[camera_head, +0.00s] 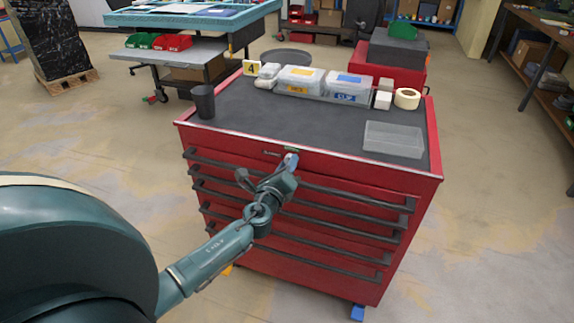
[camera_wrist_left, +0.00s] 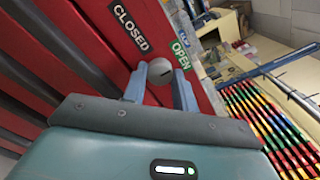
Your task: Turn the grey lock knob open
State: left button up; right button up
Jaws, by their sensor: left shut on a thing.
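The grey lock knob (camera_wrist_left: 159,72) is a round knob with a dark slot on the red front of the tool cabinet (camera_head: 437,160). A black CLOSED label (camera_wrist_left: 130,27) and a green OPEN label (camera_wrist_left: 181,54) flank it. I cannot tell which label the slot points at. My left gripper (camera_wrist_left: 160,84) has its two blue-grey fingers on either side of the knob, shut on it. In the head view the left gripper (camera_head: 291,161) is at the top edge of the cabinet front and hides the knob. My right gripper is not in view.
Black drawer handles (camera_head: 350,194) run across the front below the lock. On the cabinet top stand a black cup (camera_head: 203,102), lidded boxes (camera_head: 301,78), a tape roll (camera_head: 407,98) and a clear tray (camera_head: 394,139). The floor on the right is clear.

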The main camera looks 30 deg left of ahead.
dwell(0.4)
pick_arm(q)
jog(key=o, duration=1)
jog(key=b+v, duration=0.1)
jog(key=v, duration=1.2)
jog(key=shift+s, duration=0.1)
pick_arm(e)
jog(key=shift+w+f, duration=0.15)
pick_arm(q)
jog(key=s+d+f+n+g+h+p, duration=0.2)
jog(key=s+d+n, duration=0.2)
jog(key=d+n, duration=0.2)
jog(key=s+d+f+n+g+h+p, duration=0.2)
jog(key=s+d+n, duration=0.3)
jog(key=n, duration=0.3)
jog(key=s+d+f+n+g+h+p, duration=0.2)
jog(key=s+d+f+n+h, duration=0.1)
jog(key=s+d+n, duration=0.2)
jog(key=shift+d+n+g+h, duration=0.4)
jog(key=shift+d+n, duration=0.45)
jog(key=shift+n, duration=0.35)
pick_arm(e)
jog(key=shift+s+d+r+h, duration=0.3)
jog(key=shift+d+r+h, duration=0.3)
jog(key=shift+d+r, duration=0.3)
